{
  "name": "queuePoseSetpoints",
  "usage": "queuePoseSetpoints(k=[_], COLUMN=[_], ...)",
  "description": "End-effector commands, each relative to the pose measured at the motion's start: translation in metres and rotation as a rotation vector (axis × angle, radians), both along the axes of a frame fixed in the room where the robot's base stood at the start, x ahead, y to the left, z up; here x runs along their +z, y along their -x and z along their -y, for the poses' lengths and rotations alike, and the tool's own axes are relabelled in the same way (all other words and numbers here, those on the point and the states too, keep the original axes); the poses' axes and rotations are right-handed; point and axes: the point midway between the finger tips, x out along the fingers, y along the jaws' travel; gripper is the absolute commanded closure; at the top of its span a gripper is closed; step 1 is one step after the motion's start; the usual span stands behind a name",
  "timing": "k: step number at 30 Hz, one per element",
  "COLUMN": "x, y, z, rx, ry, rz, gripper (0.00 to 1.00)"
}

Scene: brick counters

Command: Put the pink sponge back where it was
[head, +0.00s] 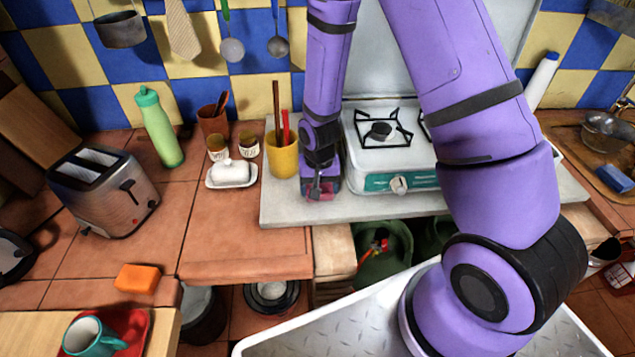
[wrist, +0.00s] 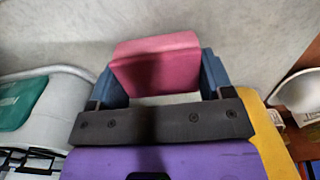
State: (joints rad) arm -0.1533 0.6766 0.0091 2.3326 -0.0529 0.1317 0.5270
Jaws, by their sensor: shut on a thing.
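The pink sponge (wrist: 157,65) is held between the two blue fingers of my gripper (wrist: 158,75) in the wrist view. In the head view, my gripper (head: 321,187) points down over the pale grey slab (head: 285,212), just left of the stove and right of the yellow cup (head: 283,157). Only a small part of the pink sponge (head: 324,190) shows there between the fingers. The sponge is at or very near the slab's surface; I cannot tell whether it touches.
The white stove (head: 375,163) stands close on the right. The yellow cup holds upright utensils. A white butter dish (head: 231,173) is further left. An orange sponge (head: 137,279) lies at the lower left, a blue sponge (head: 614,178) at the far right. The slab's front strip is clear.

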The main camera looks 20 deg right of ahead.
Motion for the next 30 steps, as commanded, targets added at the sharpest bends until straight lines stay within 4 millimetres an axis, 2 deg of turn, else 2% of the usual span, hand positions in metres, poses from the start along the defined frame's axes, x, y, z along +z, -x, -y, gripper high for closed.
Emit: queuePoseSetpoints(k=[11,12,15,24,30], x=[-0.005,-0.004,-0.004,-0.003,0.015], y=[0.001,0.001,0.0,0.0,0.0], z=[0.0,0.0,0.0,0.0,0.0], rx=[0.0,0.0,0.0,0.0,0.0], ry=[0.0,-0.001,-0.001,0.0,-0.001], rz=[0.001,0.001,0.001,0.002,0.004], gripper=[0.45,0.19,0.01,0.01,0.01])
